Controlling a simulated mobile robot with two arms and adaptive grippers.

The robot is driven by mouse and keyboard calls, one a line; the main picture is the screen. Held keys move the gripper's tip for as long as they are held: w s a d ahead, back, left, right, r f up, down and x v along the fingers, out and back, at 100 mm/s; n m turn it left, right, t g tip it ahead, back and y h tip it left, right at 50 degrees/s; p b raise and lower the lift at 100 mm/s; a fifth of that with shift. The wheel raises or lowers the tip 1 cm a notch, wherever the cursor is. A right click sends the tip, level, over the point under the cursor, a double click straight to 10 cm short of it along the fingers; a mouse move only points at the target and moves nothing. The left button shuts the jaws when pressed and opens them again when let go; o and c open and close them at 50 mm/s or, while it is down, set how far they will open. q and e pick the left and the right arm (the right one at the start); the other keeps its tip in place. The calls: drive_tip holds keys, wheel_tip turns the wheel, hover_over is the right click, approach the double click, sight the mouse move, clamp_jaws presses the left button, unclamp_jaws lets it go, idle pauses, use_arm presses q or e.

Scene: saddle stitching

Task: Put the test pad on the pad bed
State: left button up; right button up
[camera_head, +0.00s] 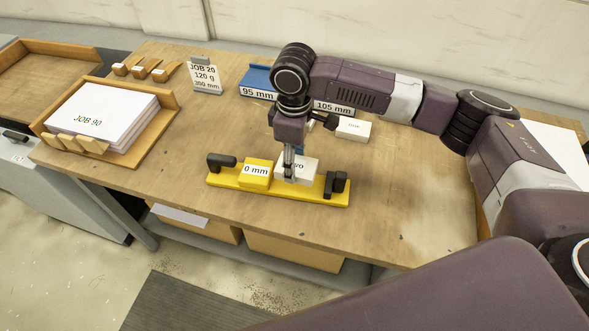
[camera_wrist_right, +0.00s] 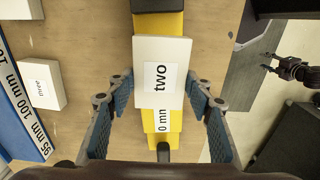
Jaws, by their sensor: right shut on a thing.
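A white pad marked "two" (camera_head: 303,167) is at the yellow bed (camera_head: 222,180), right of the "0 mm" block. In the right wrist view the pad (camera_wrist_right: 150,48) lies across the yellow bed (camera_wrist_right: 158,24), its label face up. My right gripper (camera_head: 289,174) points straight down at the pad and is shut on it; its blue-padded fingers (camera_wrist_right: 160,108) flank the pad in the wrist view. Whether the pad touches the bed is hard to tell. My left gripper (camera_wrist_right: 268,70) shows only in the wrist view, off to the right, apparently open and empty.
Black knobs (camera_head: 221,161) stand at both bed ends. Behind are a blue rail (camera_head: 257,80) with mm labels and another white pad (camera_head: 353,128). A "JOB 20" card (camera_head: 206,77) and a tray of paper (camera_head: 165,121) are left. The table's front right is clear.

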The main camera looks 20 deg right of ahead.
wheel_tip(320, 180, down, 4)
drive_tip(key=shift+f+p, duration=0.1)
drive_tip(key=shift+p, duration=0.35)
use_arm(q)
drive_tip(key=shift+w+r, duration=0.4)
drive_tip(key=shift+r, duration=0.1)
use_arm(e)
drive_tip(key=shift+f, duration=0.3)
drive_tip(key=shift+f, duration=0.1)
drive_tip(key=o, duration=1.2)
drive_tip(key=shift+o, duration=0.2)
wheel_tip(320, 180, up, 11)
drive_tip(key=b, duration=0.3)
drive_tip(key=shift+w, duration=0.1)
use_arm(q)
drive_tip(key=shift+f, duration=1.6)
use_arm(e)
drive_tip(key=shift+r, duration=0.65)
